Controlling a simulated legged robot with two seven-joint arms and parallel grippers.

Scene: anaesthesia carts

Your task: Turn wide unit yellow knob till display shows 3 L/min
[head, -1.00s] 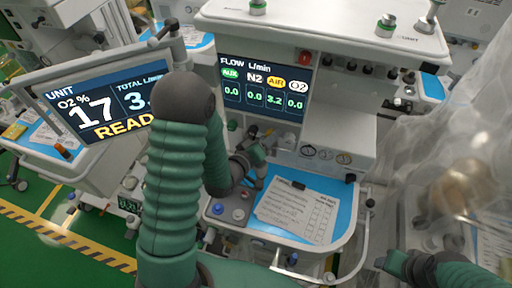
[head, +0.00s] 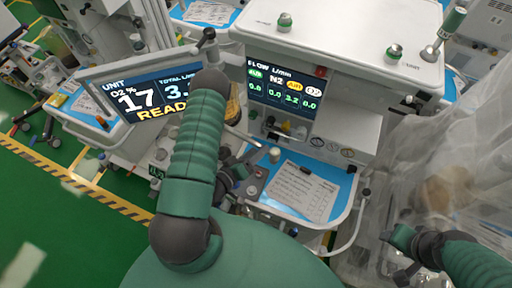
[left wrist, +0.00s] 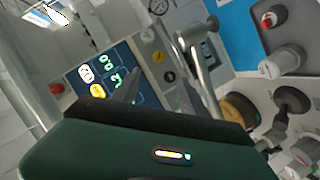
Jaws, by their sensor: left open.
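The flow display (head: 285,88) of the wide unit reads 0.0, 0.0, 3.2 and 0.0 under AUX, N2, AIR and O2; 3.2 is under the yellow AIR label. The large screen (head: 155,97) reads O2 17, a total flow starting with 3, and READY; my left arm hides its right part. A small yellow part, perhaps the yellow knob (head: 287,127), shows below the flow display. My left gripper (head: 236,165) is open in front of the unit, left of the clipboard, apart from that part. The left wrist view shows a yellow-brown round part (left wrist: 240,110). My right gripper (head: 404,256) is at lower right.
A clipboard with paper (head: 300,190) lies on the blue work surface (head: 335,190). A translucent plastic cover (head: 400,150) hangs at right. Green floor (head: 60,210) is open at left.

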